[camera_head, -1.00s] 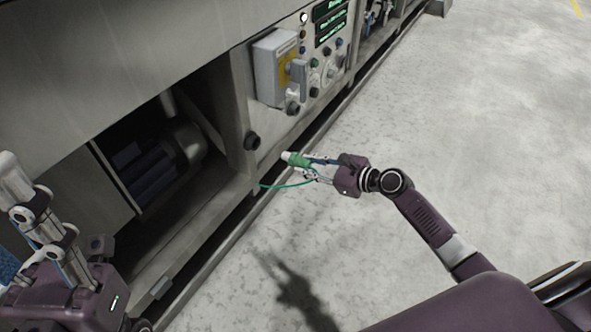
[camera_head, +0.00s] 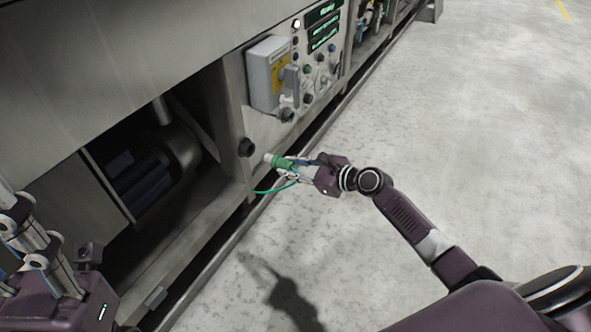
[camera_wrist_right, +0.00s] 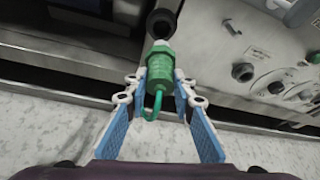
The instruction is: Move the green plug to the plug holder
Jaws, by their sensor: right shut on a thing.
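The green plug (camera_head: 283,162), with a white tip, is held between the fingers of my right gripper (camera_head: 290,168). Its tip points left toward a black round socket (camera_head: 246,147) on the machine's front panel, with a small gap in the head view. In the right wrist view the plug (camera_wrist_right: 160,64) stands between the fingertips (camera_wrist_right: 160,84), its white tip just below the dark socket ring (camera_wrist_right: 161,23). I cannot tell for sure which socket is the plug holder. A green cable (camera_head: 272,191) loops from the plug toward the machine. My left gripper (camera_head: 28,235) is partly cut off at lower left.
A second black round knob or socket (camera_head: 287,115) sits under a grey switch box (camera_head: 270,75). The control panel (camera_head: 318,60) has buttons and green displays. An open bay (camera_head: 140,165) with a motor lies left. The floor (camera_head: 450,130) to the right is clear.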

